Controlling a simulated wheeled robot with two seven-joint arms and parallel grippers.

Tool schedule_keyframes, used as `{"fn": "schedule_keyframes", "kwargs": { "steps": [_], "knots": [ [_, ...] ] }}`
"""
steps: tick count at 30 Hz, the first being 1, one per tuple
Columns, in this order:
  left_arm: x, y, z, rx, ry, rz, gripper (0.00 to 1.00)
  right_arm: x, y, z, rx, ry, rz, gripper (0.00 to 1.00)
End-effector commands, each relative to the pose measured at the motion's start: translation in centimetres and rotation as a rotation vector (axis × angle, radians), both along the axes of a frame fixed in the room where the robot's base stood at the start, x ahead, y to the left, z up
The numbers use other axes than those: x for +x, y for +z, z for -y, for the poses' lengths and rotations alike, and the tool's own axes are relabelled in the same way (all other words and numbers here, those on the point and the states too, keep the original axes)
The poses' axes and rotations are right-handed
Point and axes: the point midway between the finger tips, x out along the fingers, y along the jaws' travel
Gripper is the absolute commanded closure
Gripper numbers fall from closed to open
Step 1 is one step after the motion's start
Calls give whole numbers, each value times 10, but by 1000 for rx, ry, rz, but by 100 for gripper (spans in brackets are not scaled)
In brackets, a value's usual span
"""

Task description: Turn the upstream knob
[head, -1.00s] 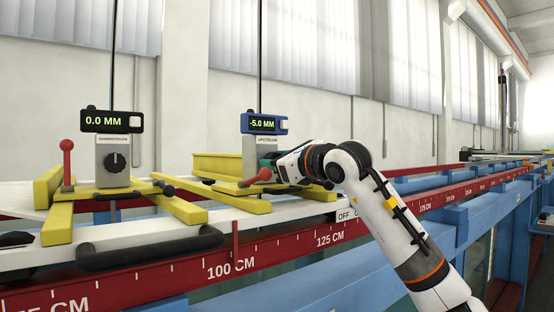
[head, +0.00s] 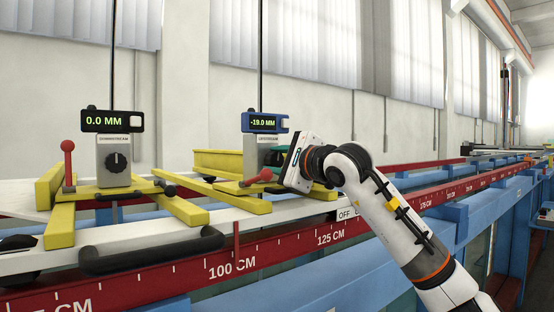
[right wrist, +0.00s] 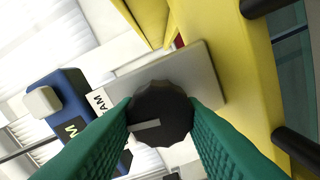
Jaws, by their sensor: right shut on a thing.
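The upstream gauge block (head: 249,158) stands on the yellow frame in the middle of the head view. Its blue-framed display (head: 264,123) reads -19.0 MM. My right gripper (head: 276,156) is at the block's front, partly hidden by its own white body. In the right wrist view, the black upstream knob (right wrist: 161,113) sits between the green fingers of my right gripper (right wrist: 160,118), which touch it on both sides. The knob's light pointer mark lies near level, slightly tilted. My left gripper is not in view.
The downstream block (head: 114,160) with its own knob stands at left, and its display (head: 112,121) reads 0.0 MM. Yellow bars, black handles (head: 150,250) and a red scale rail (head: 290,245) lie in front.

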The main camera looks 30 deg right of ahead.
Motion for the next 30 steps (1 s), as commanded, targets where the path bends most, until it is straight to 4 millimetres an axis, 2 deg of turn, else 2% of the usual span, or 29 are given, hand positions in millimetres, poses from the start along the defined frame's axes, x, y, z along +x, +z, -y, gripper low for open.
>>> {"fn": "schedule_keyframes", "kwargs": {
  "steps": [18, 19, 22, 30],
  "knots": [
    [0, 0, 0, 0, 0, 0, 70, 1, -3, -1, -40, 2, -3, 88],
    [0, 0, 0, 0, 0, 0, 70, 1, -3, -1, -40, 2, -3, 60],
    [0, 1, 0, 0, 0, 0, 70, 1, -2, -1, -39, 1, -1, 44],
    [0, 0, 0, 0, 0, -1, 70, 0, -1, 0, -39, 1, 1, 43]
  ]
}}
